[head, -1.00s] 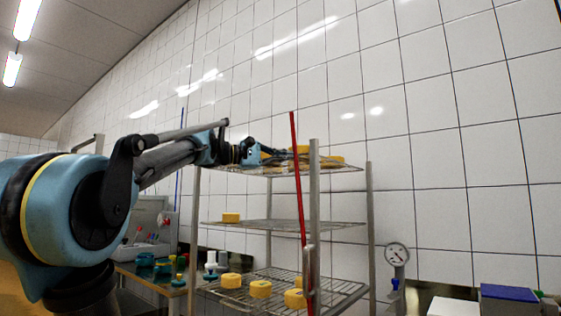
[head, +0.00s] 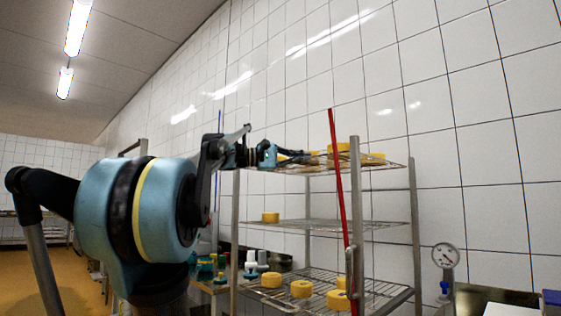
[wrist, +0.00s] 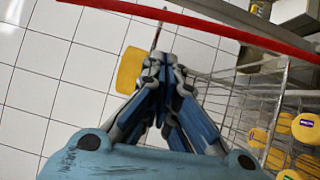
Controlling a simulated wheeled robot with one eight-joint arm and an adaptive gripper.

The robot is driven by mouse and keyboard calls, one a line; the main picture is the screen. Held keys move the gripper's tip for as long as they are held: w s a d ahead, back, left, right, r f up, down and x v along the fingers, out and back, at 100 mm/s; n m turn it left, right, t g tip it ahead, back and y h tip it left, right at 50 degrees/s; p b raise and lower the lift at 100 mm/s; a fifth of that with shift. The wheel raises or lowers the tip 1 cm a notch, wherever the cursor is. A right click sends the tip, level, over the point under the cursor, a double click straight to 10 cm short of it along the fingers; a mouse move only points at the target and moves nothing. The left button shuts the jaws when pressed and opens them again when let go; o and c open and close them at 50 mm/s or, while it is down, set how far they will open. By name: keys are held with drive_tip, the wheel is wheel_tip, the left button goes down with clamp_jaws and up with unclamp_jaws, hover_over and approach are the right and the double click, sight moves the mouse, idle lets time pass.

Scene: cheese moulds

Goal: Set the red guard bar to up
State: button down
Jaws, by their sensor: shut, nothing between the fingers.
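The red guard bar (head: 339,185) stands nearly upright at the front of the wire rack, its top leaning slightly left, with its lower end by the front post. In the wrist view the red guard bar (wrist: 200,22) runs across the top, beyond my fingertips. My gripper (head: 312,157) is at top-shelf height, left of the bar in the head view. In the wrist view my gripper (wrist: 163,62) is shut and empty, with a visible gap to the bar. A yellow mould (wrist: 131,70) shows beside the fingertips; whether they touch is unclear.
The wire rack (head: 372,223) has yellow moulds on several shelves, including one on the middle shelf (head: 270,217) and some on the bottom (head: 301,289). A grey front post (head: 355,200) stands right of the bar. A gauge (head: 445,256) is farther right.

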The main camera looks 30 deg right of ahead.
drive_tip(key=v, duration=0.6)
drive_tip(key=shift+a, duration=0.15)
drive_tip(key=w+a+f+n+t+y, duration=0.1)
drive_tip(key=a+f+t+y, duration=0.15)
drive_tip(key=f, duration=0.95)
drive_tip(key=a+f+n+t+y, duration=0.15)
drive_tip(key=a+f, duration=0.25)
drive_tip(key=f, duration=0.7)
drive_tip(key=w+a+f+t+y, duration=0.1)
drive_tip(key=a+f+t+y, duration=0.25)
drive_tip(key=f, duration=0.85)
drive_tip(key=s+a+f+y, duration=0.1)
drive_tip(key=a+f+y, duration=0.2)
drive_tip(key=a+f, duration=0.4)
drive_tip(key=s+a+f+n+t+y, duration=0.1)
drive_tip(key=s+a+f+y, duration=0.1)
drive_tip(key=a+f, duration=0.6)
drive_tip(key=s+a+f+t+y, duration=0.1)
drive_tip(key=a+f+y, duration=0.3)
drive_tip(key=f, duration=1.3)
drive_tip(key=a, duration=0.4)
drive_tip(key=shift+s+a+f, duration=0.2)
drive_tip(key=shift+s+a, duration=0.05)
drive_tip(key=shift+s, duration=0.05)
drive_tip(key=shift+d+n+y, duration=0.15)
drive_tip(key=shift+n+y, duration=0.1)
